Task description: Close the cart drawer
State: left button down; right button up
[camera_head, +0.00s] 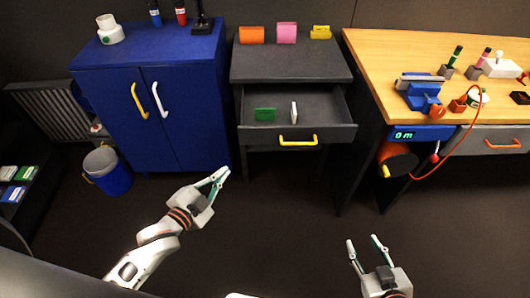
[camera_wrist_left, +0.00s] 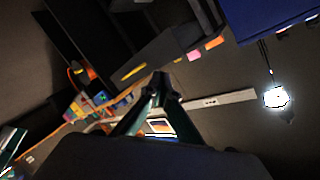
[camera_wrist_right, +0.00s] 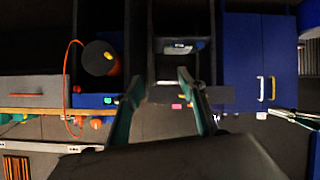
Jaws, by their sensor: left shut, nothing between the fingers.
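The dark grey cart (camera_head: 291,62) stands between the blue cabinet and the wooden workbench. Its drawer (camera_head: 335,137) is pulled out, with a yellow handle (camera_head: 298,140) on its front. A green item (camera_head: 265,114) and a white item (camera_head: 294,111) are inside the drawer. My left gripper (camera_head: 221,175) is shut and empty, in front of the blue cabinet, to the left of and nearer than the drawer. In the left wrist view its fingertips (camera_wrist_left: 160,78) meet. My right gripper (camera_head: 365,243) is open and empty above the floor, nearer than the drawer and to its right.
The blue cabinet (camera_head: 150,95) stands left of the cart with its doors shut. The wooden workbench (camera_head: 440,55) is on the right; a red cable (camera_head: 468,124) hangs from it. A blue bin (camera_head: 107,172) is at the left. The floor (camera_head: 290,210) before the drawer is clear.

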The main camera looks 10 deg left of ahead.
pick_arm(q)
jog(key=w+d+f+m+h+b, duration=0.1)
jog(key=w+f+m+h+b, duration=0.1)
jog(key=w+m+b, duration=0.15)
jog(key=m+h+b, duration=0.3)
jog(key=m+b, duration=0.6)
send_near(270, 137)
jog(key=w+d, duration=0.3)
jog(key=d, duration=0.1)
jog(key=shift+w+a+f+b, duration=0.2)
jog(key=shift+w+a+b, duration=0.1)
jog(key=shift+w, duration=0.45)
jog(key=shift+w+r, duration=0.1)
jog(key=shift+w, duration=0.1)
pick_arm(e)
jog(key=s+a+f+y, duration=0.1)
jog(key=s+a+f, duration=0.1)
jog(key=f, duration=0.8)
jog(key=shift+s+a+f+g, duration=0.2)
jog(key=shift+a+g, duration=0.2)
jog(key=shift+a, duration=0.25)
